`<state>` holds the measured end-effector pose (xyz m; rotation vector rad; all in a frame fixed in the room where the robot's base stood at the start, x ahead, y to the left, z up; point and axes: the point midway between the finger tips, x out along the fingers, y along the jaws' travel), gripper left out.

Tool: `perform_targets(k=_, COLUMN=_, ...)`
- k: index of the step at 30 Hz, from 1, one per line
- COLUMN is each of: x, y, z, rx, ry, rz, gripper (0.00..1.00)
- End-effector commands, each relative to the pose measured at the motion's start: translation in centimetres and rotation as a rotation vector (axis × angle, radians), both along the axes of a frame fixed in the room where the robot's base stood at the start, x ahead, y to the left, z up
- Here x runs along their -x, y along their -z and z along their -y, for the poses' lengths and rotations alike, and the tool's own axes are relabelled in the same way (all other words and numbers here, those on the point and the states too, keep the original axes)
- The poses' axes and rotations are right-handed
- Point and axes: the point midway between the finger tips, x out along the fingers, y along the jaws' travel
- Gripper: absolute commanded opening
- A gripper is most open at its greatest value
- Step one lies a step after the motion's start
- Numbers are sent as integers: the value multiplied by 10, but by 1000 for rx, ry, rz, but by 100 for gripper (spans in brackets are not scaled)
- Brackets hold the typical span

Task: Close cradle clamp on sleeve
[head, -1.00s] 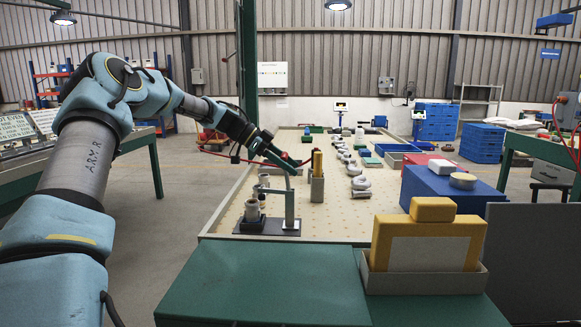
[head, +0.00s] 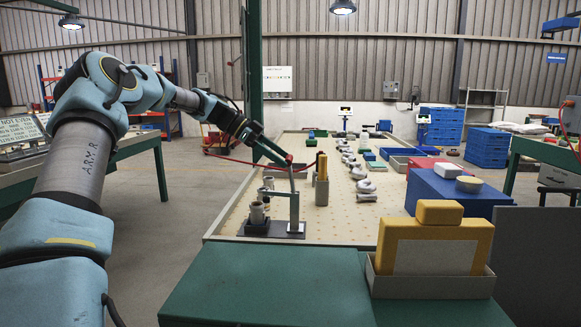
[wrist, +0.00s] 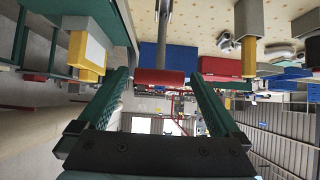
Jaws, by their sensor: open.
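The cradle clamp (head: 294,210) stands on a dark base plate at the near left of the pegboard table, its grey post upright. Its lever rises from the post and tilts to a red handle (head: 289,158). The handle also shows in the wrist view (wrist: 160,82), at the end of a grey bar. The grey sleeve (head: 257,212) sits upright in the cradle left of the post. My gripper (head: 281,158) is open at the handle. In the wrist view its green fingers (wrist: 162,78) lie either side of the red handle; whether they touch it is unclear.
A grey holder with a yellow block (head: 321,166) stands just behind the clamp. White castings (head: 364,187) line the table. A yellow case (head: 432,244) in a grey tray stands front right. Blue (head: 455,191) and red boxes fill the right side.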

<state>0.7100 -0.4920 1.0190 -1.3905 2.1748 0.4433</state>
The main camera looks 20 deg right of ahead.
Motion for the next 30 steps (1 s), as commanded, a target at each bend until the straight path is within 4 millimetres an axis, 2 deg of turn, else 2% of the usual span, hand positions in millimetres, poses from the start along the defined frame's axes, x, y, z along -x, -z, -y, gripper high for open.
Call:
perform_targets(k=3, x=-9, y=-13, z=-18, rx=1, ry=-3, rz=2, gripper=100)
perform_targets(k=9, x=-18, y=-29, z=-38, rx=1, ry=-2, rz=0, gripper=100)
perform_targets(k=21, x=-20, y=-35, z=-44, rx=1, ry=-1, rz=-1, gripper=100)
perform_targets(k=23, x=-20, y=-35, z=-43, rx=1, ry=-2, rz=1, gripper=93)
perform_targets(k=26, x=-19, y=-37, z=-26, rx=17, ry=-13, rz=10, gripper=82)
perform_targets(k=29, x=-17, y=-41, z=15, rx=59, ry=-53, rz=38, gripper=71)
perform_targets(k=30, x=-15, y=-43, z=37, rx=80, ry=-79, rz=53, gripper=66)
